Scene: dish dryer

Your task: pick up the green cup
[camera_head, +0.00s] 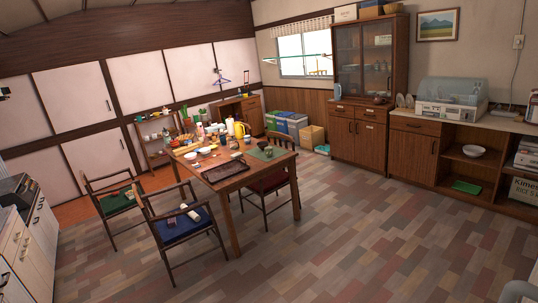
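I cannot make out a green cup for certain. A small dark greenish cup or bowl (268,151) stands on a green mat (258,156) at the right end of the wooden dining table (238,176). It is too small to tell more. The dish dryer (450,102), white with a clear curved cover, stands on the counter at the right. Its contents are too small to tell apart. My gripper is not in view.
Chairs with a blue seat (184,226), a green seat (117,202) and a red seat (268,182) surround the crowded table. A tall cabinet (358,144) and low shelves (464,182) line the right wall. The floor (350,245) in front is clear.

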